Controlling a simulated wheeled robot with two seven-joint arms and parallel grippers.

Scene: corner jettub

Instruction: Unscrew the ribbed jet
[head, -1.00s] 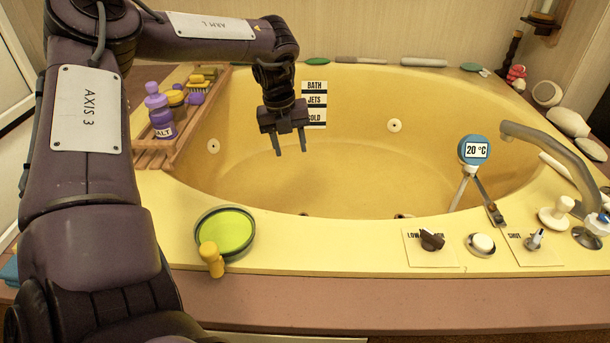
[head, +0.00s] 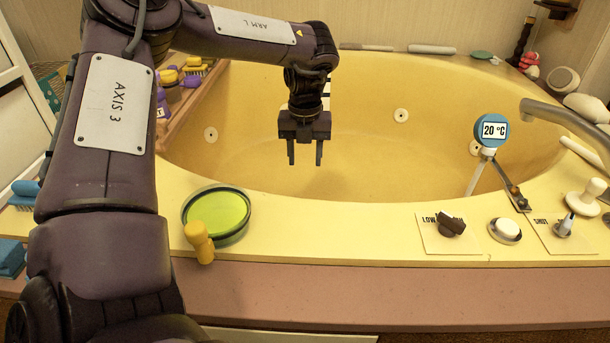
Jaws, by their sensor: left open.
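One jet (head: 401,115) is on the far wall, another jet (head: 210,134) is at the left, and a third jet (head: 475,147) is partly hidden behind the thermometer. They are too small to tell which is ribbed. My left gripper (head: 305,156) hangs over the tub, pointing down with its two fingers apart and nothing between them. It appears between the left and far jets, touching neither. My right gripper is not in view.
On the front rim are a green round dish (head: 222,213), a yellow peg-like object (head: 200,241), a dark knob (head: 452,222) and a white button (head: 505,230). A thermometer (head: 490,131) and grey faucet (head: 570,125) stand at the right. A wooden tray (head: 185,120) holds bottles at the left.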

